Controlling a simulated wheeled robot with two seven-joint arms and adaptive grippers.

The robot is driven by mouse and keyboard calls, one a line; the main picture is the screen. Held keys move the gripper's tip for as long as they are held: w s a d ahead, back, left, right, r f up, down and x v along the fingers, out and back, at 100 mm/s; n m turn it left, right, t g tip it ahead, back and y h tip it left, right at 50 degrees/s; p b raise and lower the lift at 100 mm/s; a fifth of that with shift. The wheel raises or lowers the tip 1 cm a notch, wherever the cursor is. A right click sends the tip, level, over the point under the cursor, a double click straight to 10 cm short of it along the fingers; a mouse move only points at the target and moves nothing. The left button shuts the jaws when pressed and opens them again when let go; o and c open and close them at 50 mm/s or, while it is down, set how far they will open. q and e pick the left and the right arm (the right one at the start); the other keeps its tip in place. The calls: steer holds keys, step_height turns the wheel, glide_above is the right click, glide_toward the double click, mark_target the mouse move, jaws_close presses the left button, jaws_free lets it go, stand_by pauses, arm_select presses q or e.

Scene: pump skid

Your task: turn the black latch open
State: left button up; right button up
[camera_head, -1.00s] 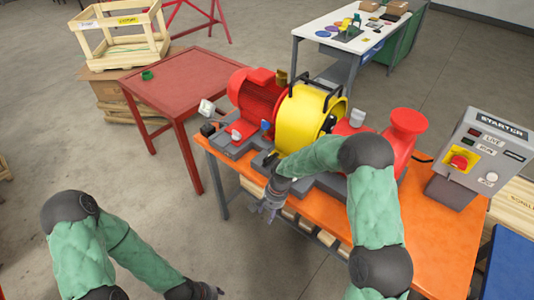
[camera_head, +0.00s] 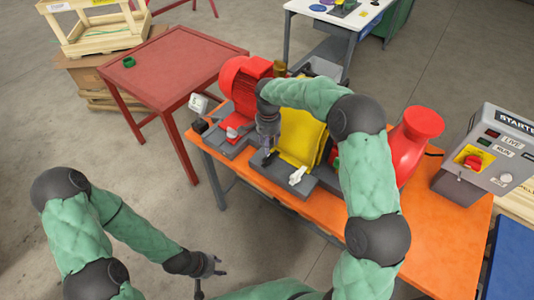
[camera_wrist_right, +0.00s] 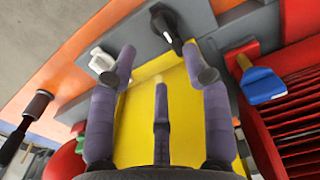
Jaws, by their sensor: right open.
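The black latch (camera_wrist_right: 168,25) is a dark lever knob on the grey plate beside the yellow guard (camera_wrist_right: 145,130), near the top of the right wrist view. My right gripper (camera_wrist_right: 160,62) is open and empty, its fingers spread over the yellow guard; the latch lies just beyond the fingertips, apart from them. In the head view my right gripper (camera_head: 266,143) points down at the front edge of the guard, and the latch is hard to make out beside it. My left gripper (camera_head: 212,272) looks open and empty, low in front of the bench.
A white latch (camera_wrist_right: 100,62) and a blue-yellow-red handle (camera_wrist_right: 262,85) flank the black latch. The red motor (camera_head: 240,85) and red pump (camera_head: 412,140) stand at either side of the guard. A starter box (camera_head: 485,155) is on the orange bench (camera_head: 430,235) at right.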

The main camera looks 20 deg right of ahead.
mark_target(268, 158)
step_height(268, 158, down, 9)
steer(key=shift+w+b, duration=0.1)
steer(key=shift+b, duration=0.25)
jaws_close()
